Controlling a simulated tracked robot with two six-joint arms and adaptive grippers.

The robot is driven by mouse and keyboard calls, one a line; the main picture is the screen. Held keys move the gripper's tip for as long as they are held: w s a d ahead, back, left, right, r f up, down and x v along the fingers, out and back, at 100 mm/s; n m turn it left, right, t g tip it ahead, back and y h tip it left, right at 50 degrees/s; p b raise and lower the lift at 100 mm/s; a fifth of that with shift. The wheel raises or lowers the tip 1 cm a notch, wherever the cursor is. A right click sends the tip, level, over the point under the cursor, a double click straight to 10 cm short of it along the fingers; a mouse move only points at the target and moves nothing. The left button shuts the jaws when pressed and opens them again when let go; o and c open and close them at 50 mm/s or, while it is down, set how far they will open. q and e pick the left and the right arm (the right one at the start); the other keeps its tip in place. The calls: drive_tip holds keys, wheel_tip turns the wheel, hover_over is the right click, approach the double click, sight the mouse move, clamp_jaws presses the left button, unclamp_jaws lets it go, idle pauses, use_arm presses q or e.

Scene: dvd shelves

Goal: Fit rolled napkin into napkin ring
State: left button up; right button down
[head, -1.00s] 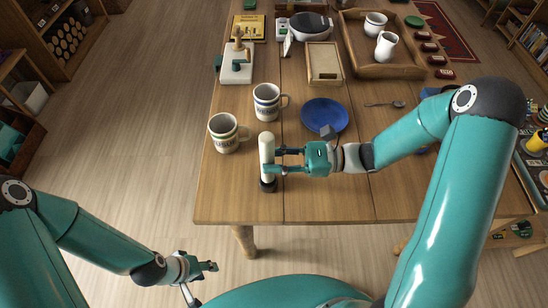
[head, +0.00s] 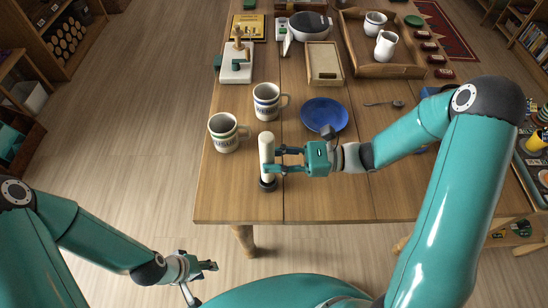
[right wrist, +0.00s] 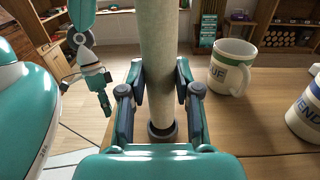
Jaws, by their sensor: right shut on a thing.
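The rolled napkin (head: 266,150) is a cream cylinder standing upright near the front left edge of the table. My right gripper (head: 277,160) is shut on it from the right, around its middle to lower part. In the right wrist view the napkin (right wrist: 160,60) stands between the two fingers. The dark napkin ring (head: 267,185) is at the napkin's lower end, on the table; it also shows in the right wrist view (right wrist: 162,134). How deep the napkin sits in the ring I cannot tell. My left gripper (head: 212,266) hangs in front of the table, away from both.
Two white mugs (head: 224,133) (head: 266,102) stand behind and left of the napkin. A blue plate (head: 324,114) lies behind my right gripper. A wooden tray (head: 386,70) with white cups and a shallow wooden box (head: 324,64) are farther back. The table's front right is clear.

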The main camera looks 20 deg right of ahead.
drive_tip(key=shift+f+b, duration=1.45)
drive_tip(key=shift+f, duration=0.45)
drive_tip(key=c, duration=0.7)
unclamp_jaws()
drive_tip(key=shift+c, duration=0.2)
drive_tip(key=shift+d, duration=0.15)
drive_tip(key=v, duration=1.1)
drive_tip(key=shift+s+d, duration=0.1)
drive_tip(key=shift+d, duration=0.25)
drive_tip(key=shift+s, duration=0.1)
